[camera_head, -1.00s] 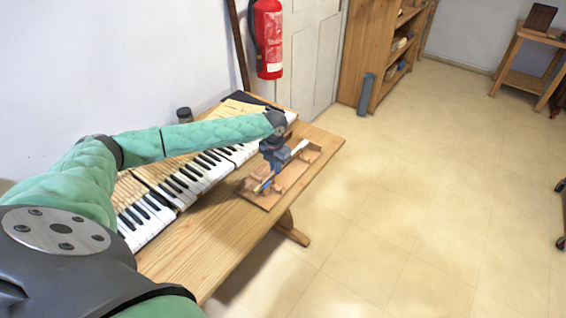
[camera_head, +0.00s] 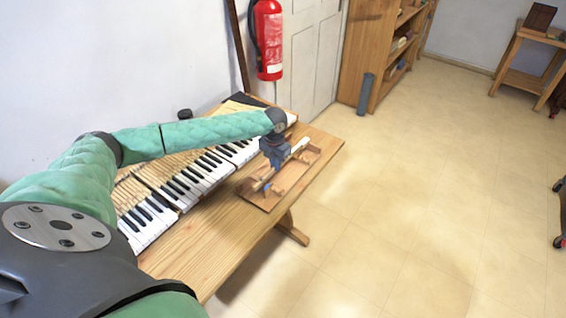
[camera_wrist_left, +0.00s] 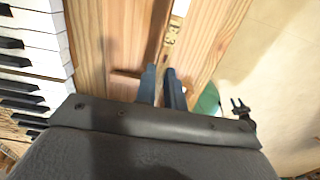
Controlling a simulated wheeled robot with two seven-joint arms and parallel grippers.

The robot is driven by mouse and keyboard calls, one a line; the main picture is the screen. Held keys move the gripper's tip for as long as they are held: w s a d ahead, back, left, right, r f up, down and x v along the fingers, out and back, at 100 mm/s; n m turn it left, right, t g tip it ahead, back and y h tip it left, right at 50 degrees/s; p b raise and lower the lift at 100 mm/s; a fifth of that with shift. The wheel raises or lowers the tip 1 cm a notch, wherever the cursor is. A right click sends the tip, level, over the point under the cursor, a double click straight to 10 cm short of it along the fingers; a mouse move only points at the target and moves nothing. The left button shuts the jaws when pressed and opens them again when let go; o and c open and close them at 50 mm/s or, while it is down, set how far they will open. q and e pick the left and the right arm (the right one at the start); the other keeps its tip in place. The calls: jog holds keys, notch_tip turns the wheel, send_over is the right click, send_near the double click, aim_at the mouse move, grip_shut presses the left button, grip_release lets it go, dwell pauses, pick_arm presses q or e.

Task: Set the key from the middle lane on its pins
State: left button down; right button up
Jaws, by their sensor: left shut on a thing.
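My left gripper (camera_head: 275,163) is over the wooden tray (camera_head: 268,207) on the bench. It is shut on a piano key (camera_head: 300,145), a long wooden stick with a white end. In the left wrist view the key (camera_wrist_left: 172,42) runs away from the fingers (camera_wrist_left: 165,88), with small dark marks on its wood. The key seems slightly above the tray. The keyboard (camera_head: 150,215) lies left of the tray, with white and black keys and bare wooden key tails behind. I cannot make out the pins.
The wooden bench (camera_head: 205,255) has bare room in front of the keyboard. A dark jar (camera_head: 185,114) stands at its back. A red fire extinguisher (camera_head: 267,40) hangs on the wall behind. The floor on the right is open.

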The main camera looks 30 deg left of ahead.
pick_arm(q)
jog(key=shift+r, duration=0.45)
jog(key=shift+r+p, duration=0.1)
jog(key=shift+p, duration=0.2)
jog(key=shift+r+p, duration=1.9)
jog(key=shift+r, duration=0.5)
jog(key=shift+f, duration=0.1)
